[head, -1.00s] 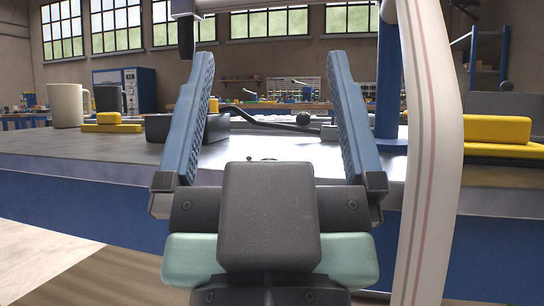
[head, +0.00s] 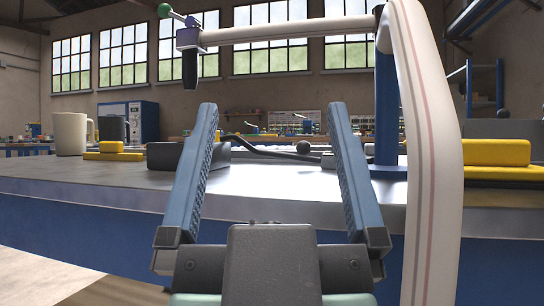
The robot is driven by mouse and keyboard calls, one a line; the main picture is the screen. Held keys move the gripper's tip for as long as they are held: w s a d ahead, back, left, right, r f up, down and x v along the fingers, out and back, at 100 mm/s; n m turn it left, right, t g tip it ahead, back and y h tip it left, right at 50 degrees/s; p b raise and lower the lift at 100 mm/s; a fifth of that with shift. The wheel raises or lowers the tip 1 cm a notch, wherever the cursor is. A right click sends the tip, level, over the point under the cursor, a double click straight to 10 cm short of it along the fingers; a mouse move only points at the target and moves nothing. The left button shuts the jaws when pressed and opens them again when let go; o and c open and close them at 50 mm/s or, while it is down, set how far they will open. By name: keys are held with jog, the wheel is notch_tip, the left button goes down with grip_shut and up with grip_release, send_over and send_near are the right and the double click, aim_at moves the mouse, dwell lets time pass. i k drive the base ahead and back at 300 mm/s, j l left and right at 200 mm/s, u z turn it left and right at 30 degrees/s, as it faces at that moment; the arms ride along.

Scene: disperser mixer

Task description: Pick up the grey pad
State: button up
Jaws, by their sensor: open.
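A low dark grey block (head: 162,155), possibly the grey pad, lies on the grey tabletop (head: 110,173) left of centre in the head view. My left finger hides part of it; its outline on the right is hard to tell. My gripper (head: 272,108) is in the middle of the view, pointing away toward the bench. Its two blue ribbed fingers are wide apart with nothing between them. The fingers appear in front of the block, and I cannot tell the exact distance. A dark grey slab (head: 505,129) also shows at the far right, behind a yellow block.
A white mug (head: 69,133), a dark mug (head: 112,129) and yellow blocks (head: 112,150) stand at left. A blue post (head: 387,100) and a thick pale hose (head: 432,170) rise at right. The front tabletop is clear.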

aim_at(368, 148)
jog(key=j+z, duration=0.5)
jog(key=j, duration=0.15)
jog(key=k+j+z, duration=0.1)
jog(key=j+z, duration=0.4)
jog(key=j, duration=0.15)
